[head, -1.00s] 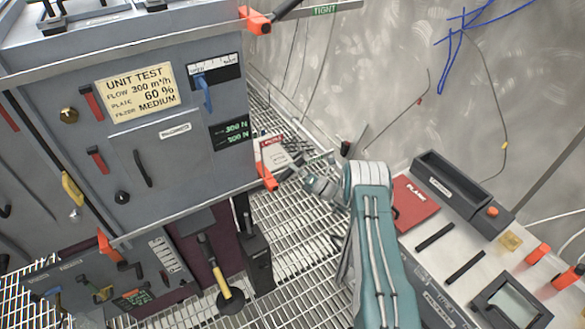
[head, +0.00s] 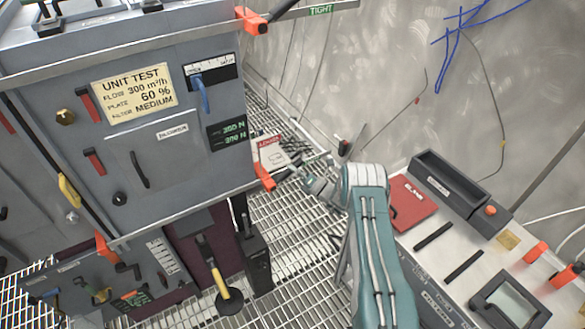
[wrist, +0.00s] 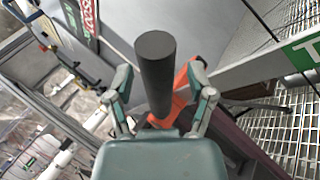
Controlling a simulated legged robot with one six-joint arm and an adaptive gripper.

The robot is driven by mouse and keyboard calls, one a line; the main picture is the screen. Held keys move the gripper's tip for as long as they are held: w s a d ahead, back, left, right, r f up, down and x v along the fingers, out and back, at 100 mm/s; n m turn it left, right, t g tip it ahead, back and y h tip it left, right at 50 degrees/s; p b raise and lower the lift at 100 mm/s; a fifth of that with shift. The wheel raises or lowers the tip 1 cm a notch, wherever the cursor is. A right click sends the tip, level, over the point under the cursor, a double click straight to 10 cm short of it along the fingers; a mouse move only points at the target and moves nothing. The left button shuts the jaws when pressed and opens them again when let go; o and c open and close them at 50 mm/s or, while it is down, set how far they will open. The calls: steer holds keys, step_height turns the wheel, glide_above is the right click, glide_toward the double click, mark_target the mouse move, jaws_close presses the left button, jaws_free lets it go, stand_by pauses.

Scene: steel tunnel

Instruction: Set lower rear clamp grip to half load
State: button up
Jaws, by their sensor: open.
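The lower rear clamp (head: 264,177) is an orange piece at the cabinet's lower rear corner in the head view. In the wrist view its orange body (wrist: 184,82) carries a thick dark grey cylindrical handle (wrist: 155,70). My gripper (wrist: 160,78) is open, with one finger on each side of the handle and orange body. Contact cannot be told. In the head view my gripper (head: 318,182) is small, right of the clamp. A dark display (head: 228,133) on the cabinet shows two green values in N, too small to read surely.
An upper orange clamp (head: 252,20) sits by a rail marked TIGHT. A green label (wrist: 305,50) marks a rail right of my gripper in the wrist view. A grey console (head: 455,250) stands right of my arm. Grating floor (head: 290,245) lies between cabinet and console.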

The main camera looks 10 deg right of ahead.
mark_target(293, 164)
step_height(293, 164, up, 10)
steer(key=shift+f, duration=0.1)
stand_by(0.4)
